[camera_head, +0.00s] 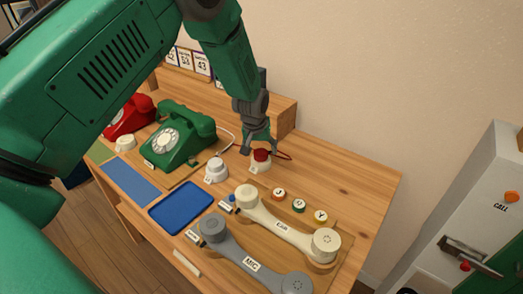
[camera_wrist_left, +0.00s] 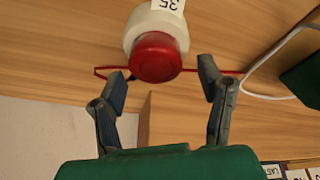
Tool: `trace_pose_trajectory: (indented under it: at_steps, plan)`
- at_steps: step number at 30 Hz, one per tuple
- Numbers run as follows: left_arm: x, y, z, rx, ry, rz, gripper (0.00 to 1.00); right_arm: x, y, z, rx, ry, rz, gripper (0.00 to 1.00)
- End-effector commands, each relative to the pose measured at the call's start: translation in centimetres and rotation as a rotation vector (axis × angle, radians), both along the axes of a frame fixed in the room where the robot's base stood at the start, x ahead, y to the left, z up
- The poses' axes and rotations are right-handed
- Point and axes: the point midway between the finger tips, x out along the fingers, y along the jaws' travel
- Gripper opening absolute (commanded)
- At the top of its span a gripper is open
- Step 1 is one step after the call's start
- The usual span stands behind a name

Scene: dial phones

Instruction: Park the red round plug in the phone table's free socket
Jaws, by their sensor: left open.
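The red round plug (camera_head: 262,155) sits on a white round socket (camera_head: 259,167) at the back of the phone table (camera_head: 365,180). In the left wrist view the red plug (camera_wrist_left: 155,57) covers part of its white socket (camera_wrist_left: 158,24), which has a label reading 35. A thin red cord runs beside it. My left gripper (camera_head: 260,150) is open and empty, just above the plug. Its fingers (camera_wrist_left: 162,80) stand on either side, just short of the plug. Another white socket (camera_head: 216,171) with a white cord stands to the left. A white round piece (camera_head: 125,143) is near the red phone.
A green dial phone (camera_head: 178,136) and a red phone (camera_head: 128,117) stand at the left. A cream handset (camera_head: 285,226), a grey handset (camera_head: 255,262), several small labelled buttons (camera_head: 299,206) and a blue tray (camera_head: 181,208) lie in front. A grey cabinet (camera_head: 475,220) stands at the right.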

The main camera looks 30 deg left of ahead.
Motion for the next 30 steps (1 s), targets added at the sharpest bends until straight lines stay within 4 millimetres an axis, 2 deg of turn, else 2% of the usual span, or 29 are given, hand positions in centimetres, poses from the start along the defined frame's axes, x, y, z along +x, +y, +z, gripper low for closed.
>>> trace_pose_trajectory:
  at_steps: [9,15,20,30]
  plan:
    - [-1.9,-0.4,6.3,0.001,-0.004,0.0,0.62,0.0,0.0,0.0,0.0,-0.001,0.0,0.4]
    - [-2.9,-0.6,9.2,0.0,-0.001,0.0,0.62,0.1,0.0,0.0,0.0,0.0,0.0,0.4]
    - [-3.3,-0.7,10.2,0.0,0.001,0.0,0.62,0.1,0.0,0.0,0.0,0.0,0.0,0.4]
    - [-3.4,-0.7,10.3,0.0,0.001,0.0,0.62,0.3,0.0,-0.1,0.0,0.001,0.0,0.4]
